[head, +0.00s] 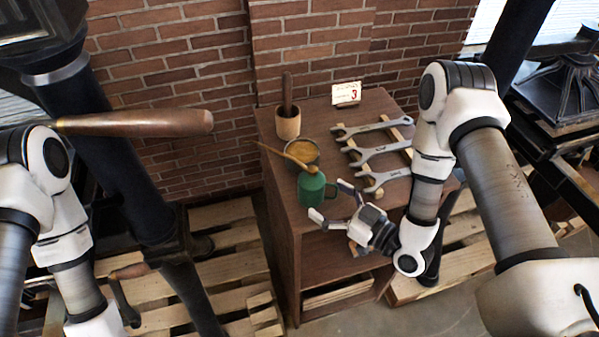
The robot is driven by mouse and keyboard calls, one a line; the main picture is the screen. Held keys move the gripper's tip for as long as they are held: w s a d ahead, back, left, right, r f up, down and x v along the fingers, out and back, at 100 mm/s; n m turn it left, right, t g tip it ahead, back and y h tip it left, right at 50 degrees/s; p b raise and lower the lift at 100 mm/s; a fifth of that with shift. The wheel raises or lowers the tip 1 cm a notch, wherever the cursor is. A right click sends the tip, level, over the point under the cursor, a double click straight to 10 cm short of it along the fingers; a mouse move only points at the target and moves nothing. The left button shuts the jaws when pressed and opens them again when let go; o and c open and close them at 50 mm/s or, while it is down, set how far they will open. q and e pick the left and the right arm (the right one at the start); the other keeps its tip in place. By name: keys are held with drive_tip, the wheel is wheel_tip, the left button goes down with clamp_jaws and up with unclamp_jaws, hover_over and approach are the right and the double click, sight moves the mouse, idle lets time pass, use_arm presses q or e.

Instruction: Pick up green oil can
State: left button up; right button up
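The green oil can (312,191) stands upright near the front left corner of the wooden cabinet top. Its thin brass-coloured spout points up and to the left. My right gripper (332,201) is open, with one finger on the near side of the can and the other at its right side near the handle. I cannot tell whether the fingers touch the can. My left arm is at the left edge, and its gripper is not in view.
Behind the can stand a tin of brown contents (302,151) and a wooden cup (288,124) holding a dark handle. Several wrenches (378,152) lie on a wooden rack to the right. A card marked 3 (346,93) stands at the back. A press handle (140,123) juts in from the left.

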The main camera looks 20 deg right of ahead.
sight(311, 186)
drive_tip(key=w+p, duration=0.1)
drive_tip(key=w+a+p, duration=0.1)
drive_tip(key=p, duration=0.1)
drive_tip(key=shift+w+r, duration=0.2)
drive_tip(key=shift+r, duration=0.2)
drive_tip(key=shift+w+a+f, duration=0.2)
drive_tip(key=shift+w+a, duration=0.2)
drive_tip(key=shift+w, duration=0.15)
drive_tip(key=shift+w+a+f, duration=0.2)
drive_tip(key=shift+w+a, duration=0.15)
drive_tip(key=shift+w, duration=0.2)
drive_tip(key=shift+w+a+f, duration=0.15)
drive_tip(key=shift+s+d, duration=0.2)
drive_tip(key=shift+d, duration=0.05)
drive_tip(key=c, duration=1.5)
drive_tip(key=shift+c, duration=0.6)
drive_tip(key=shift+w+a, duration=0.1)
drive_tip(key=shift+a, duration=0.05)
